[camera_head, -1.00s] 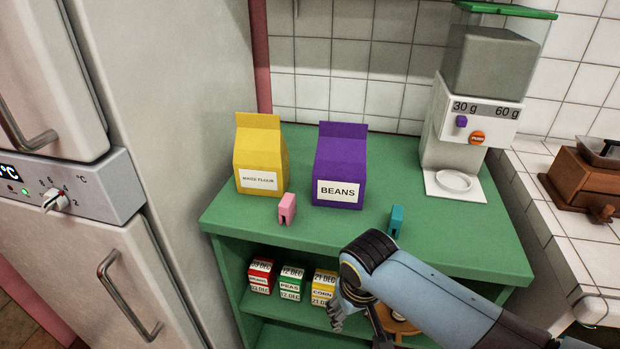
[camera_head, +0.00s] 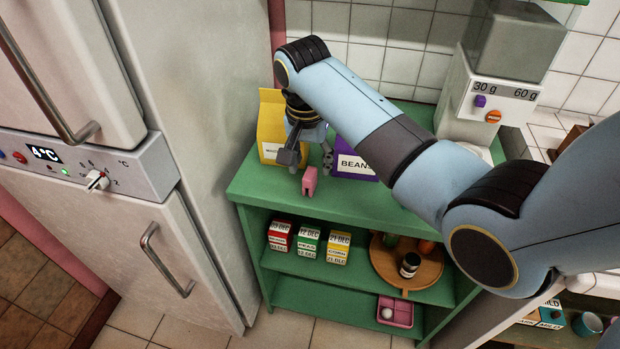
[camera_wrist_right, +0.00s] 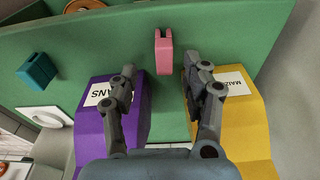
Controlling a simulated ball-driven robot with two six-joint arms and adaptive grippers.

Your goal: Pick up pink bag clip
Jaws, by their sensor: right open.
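In the right wrist view the pink bag clip (camera_wrist_right: 163,50) shows between and beyond the two fingers, touching neither. My right gripper (camera_head: 308,163) is open and empty, just above and behind the clip. It also shows in the right wrist view (camera_wrist_right: 168,78), its fingers spread apart. My left gripper is not in view.
Boxes (camera_head: 308,242) and a round wooden tray (camera_head: 428,272) sit on the shelf below.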

